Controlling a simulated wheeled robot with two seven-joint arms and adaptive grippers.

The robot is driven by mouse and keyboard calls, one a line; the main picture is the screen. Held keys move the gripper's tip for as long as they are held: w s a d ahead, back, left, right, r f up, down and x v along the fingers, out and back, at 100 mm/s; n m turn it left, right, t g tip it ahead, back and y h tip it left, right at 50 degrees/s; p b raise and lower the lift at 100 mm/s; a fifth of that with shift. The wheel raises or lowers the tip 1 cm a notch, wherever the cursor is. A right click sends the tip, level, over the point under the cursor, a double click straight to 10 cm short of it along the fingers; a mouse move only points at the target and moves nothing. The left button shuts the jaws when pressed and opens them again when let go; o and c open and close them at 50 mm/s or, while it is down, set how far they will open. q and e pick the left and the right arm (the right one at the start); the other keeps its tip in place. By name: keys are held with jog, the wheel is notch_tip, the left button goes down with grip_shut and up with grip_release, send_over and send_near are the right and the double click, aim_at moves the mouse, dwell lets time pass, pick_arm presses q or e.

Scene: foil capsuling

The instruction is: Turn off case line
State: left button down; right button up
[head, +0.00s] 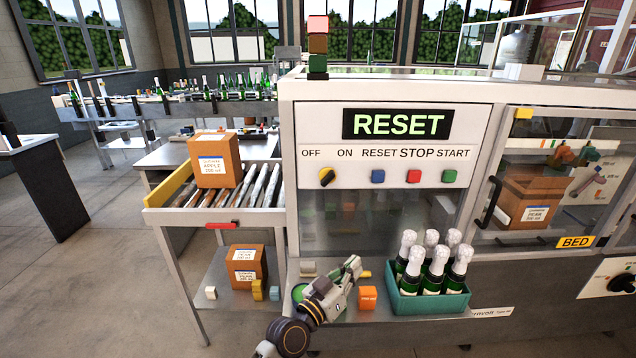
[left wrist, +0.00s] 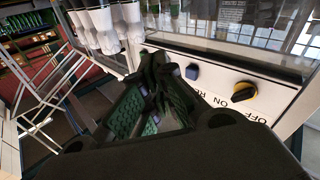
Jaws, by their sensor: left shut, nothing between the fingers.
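The white case-line panel (head: 480,135) carries a RESET display (head: 397,124) with lit letters. Below the OFF and ON labels is a yellow and black rotary knob (head: 327,177); its exact setting is hard to tell. To its right are a blue button (head: 378,176), a red button (head: 413,176) and a green button (head: 449,176). My left gripper (head: 352,268) is below the panel, apart from the knob, shut and empty. The left wrist view shows its closed fingers (left wrist: 158,62), with the knob (left wrist: 243,92) and blue button (left wrist: 193,72) beyond. My right gripper is not visible.
A teal crate of foil-topped bottles (head: 428,304) and an orange block (head: 368,298) stand on the ledge below the panel. A roller conveyor (head: 262,190) with a carton (head: 215,160) lies left. A stack light (head: 318,24) tops the machine. The panel front looks clear.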

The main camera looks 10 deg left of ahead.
pick_arm(q)
jog(key=w+a+r+n+t+y, duration=0.2)
jog(key=a+r+n+t+y, duration=0.15)
jog(key=r+n+y, duration=0.35)
jog(key=w+a+r+n+t+y, duration=0.3)
jog(key=r+n+t+y, duration=0.15)
jog(key=r, duration=0.55)
jog(key=shift+w+a+f+n+g+y, duration=0.25)
jog(key=shift+a+n+g+y, duration=0.55)
jog(key=shift+n+g+y, duration=0.5)
jog(key=shift+w+a+f+n+g+y, duration=0.15)
jog(key=shift+w+a+n+g+y, duration=0.15)
jog(key=shift+a+n+g+y, duration=0.75)
jog(key=shift+w+a+f+n+g+y, duration=0.25)
jog(key=shift+a+n+g+y, duration=0.3)
jog(key=shift+n+g+y, duration=0.95)
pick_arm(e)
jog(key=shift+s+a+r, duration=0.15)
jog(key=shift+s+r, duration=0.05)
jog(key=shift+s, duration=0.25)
pick_arm(q)
jog(key=shift+t, duration=0.25)
jog(key=shift+w+a+r, duration=0.1)
jog(key=shift+w, duration=0.05)
